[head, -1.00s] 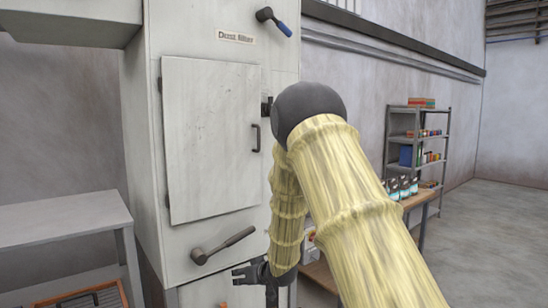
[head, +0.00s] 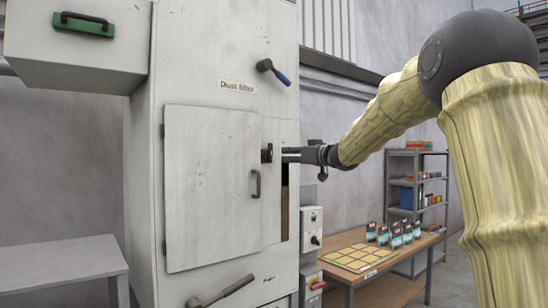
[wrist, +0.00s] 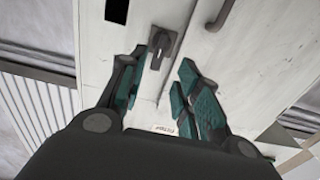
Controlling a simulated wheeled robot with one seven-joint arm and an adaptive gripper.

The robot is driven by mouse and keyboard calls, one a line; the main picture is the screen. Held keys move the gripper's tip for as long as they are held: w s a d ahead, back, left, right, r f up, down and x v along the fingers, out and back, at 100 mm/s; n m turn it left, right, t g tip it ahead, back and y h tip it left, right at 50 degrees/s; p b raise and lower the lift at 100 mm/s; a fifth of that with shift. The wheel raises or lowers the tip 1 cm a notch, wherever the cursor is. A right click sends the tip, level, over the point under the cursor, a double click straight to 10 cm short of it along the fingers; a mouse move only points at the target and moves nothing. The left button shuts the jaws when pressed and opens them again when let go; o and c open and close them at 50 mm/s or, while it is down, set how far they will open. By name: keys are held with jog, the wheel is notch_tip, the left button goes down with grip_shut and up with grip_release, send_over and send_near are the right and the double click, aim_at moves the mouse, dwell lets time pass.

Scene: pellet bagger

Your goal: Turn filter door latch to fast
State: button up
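The filter door (head: 212,190) is a pale panel on the dust filter cabinet, with a dark bar handle (head: 256,184). The small black latch (head: 267,153) sits by the door's right edge, above the handle. In the wrist view the latch (wrist: 163,44) is a dark plate with a short grip on it. My gripper (head: 284,154) comes in from the right, level with the latch. In the wrist view my gripper (wrist: 161,72) is open, with teal-padded fingers on either side of the latch. I cannot tell whether they touch it. The door looks nearly flush.
A blue-tipped lever (head: 275,71) sits above the door and another lever (head: 219,290) below it. A control box (head: 312,228) is right of the cabinet. A wooden table (head: 385,263) holds cards and several small packs. A shelf (head: 416,180) stands behind.

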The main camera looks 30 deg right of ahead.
aim_at(269, 156)
jog(key=shift+w+a+f+p, duration=0.15)
jog(key=shift+w+p, duration=0.65)
jog(key=shift+w, duration=1.9)
jog(key=shift+w+a+r+p, duration=0.2)
jog(key=shift+w+p, duration=0.55)
jog(key=shift+w, duration=1.9)
jog(key=shift+a, duration=0.1)
jog(key=shift+c, duration=0.5)
grip_shut()
